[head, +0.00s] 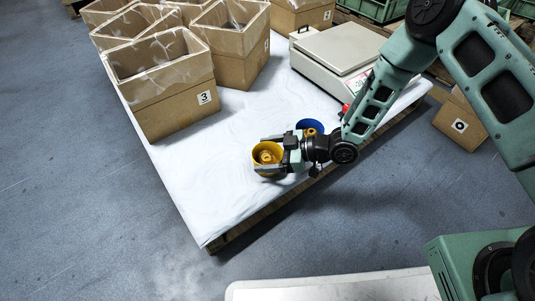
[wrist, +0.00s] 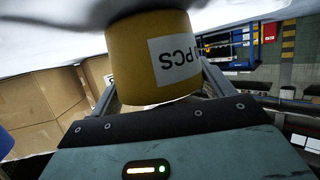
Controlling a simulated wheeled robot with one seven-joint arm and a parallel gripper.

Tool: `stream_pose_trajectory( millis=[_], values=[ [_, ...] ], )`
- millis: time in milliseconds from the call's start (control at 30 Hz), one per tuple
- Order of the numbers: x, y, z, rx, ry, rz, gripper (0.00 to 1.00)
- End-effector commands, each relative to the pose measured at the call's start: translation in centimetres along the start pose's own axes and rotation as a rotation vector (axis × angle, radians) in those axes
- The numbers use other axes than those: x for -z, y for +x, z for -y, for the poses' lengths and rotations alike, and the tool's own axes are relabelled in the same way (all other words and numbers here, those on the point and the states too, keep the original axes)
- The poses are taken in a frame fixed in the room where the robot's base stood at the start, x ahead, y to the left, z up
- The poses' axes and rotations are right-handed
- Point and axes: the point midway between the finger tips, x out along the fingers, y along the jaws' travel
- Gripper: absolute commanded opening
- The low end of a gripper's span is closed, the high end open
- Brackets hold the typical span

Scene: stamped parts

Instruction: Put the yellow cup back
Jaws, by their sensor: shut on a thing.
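The yellow cup (head: 256,151) is at the front part of the white-topped table, with small yellowish parts inside it. My gripper (head: 266,157) reaches in from the right, its two fingers on either side of the cup and shut on it. In the wrist view the yellow cup (wrist: 130,52) fills the gap between the fingers, with part of a white label reading "PCS" showing. The cup looks upright. I cannot tell whether its base touches the table.
A scale (head: 335,48) sits farther back. Open cardboard boxes (head: 178,108), one marked 3, stand at the back left. The white tabletop (head: 205,185) is clear to the left and front.

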Motion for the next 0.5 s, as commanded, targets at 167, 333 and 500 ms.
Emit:
stream_pose_trajectory(
  millis=[167, 333, 500],
  values=[
    [-0.26, 0.08, 0.00, 0.000, 0.000, 0.000, 0.97],
    [-0.26, 0.08, 0.00, 0.000, 0.000, 0.000, 1.00],
    [0.18, -0.33, -0.03, -0.001, 0.001, 0.001, 1.00]
  ],
)
